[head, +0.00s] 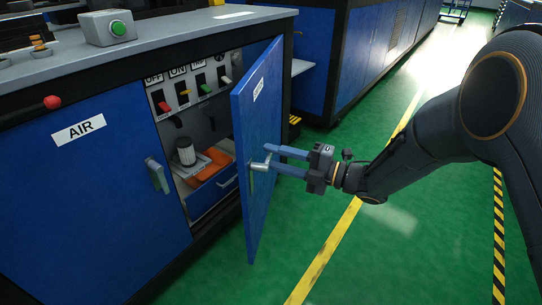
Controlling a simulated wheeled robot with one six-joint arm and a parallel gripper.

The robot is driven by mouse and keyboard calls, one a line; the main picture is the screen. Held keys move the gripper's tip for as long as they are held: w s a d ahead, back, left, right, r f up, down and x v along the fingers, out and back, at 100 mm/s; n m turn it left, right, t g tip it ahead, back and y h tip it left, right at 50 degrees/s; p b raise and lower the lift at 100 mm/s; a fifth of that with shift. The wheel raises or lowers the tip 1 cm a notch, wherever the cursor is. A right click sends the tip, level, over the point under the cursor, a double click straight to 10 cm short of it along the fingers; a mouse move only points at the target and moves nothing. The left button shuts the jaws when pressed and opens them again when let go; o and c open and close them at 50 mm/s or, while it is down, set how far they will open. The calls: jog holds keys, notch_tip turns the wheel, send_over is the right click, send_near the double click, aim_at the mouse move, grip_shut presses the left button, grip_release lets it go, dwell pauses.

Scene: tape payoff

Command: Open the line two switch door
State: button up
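Inside the cabinet are a white cylindrical filter (186,152), an orange cloth (205,168) and a blue drawer (213,190). A closed AIR door (90,190) with its own handle (157,175) is at left. Green floor (300,235) is free in front of the door.

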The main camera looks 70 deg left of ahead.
jog(key=p+v, duration=0.1)
jog(key=v, duration=0.5)
jog(key=shift+w+d, duration=0.15)
jog(key=shift+d, duration=0.1)
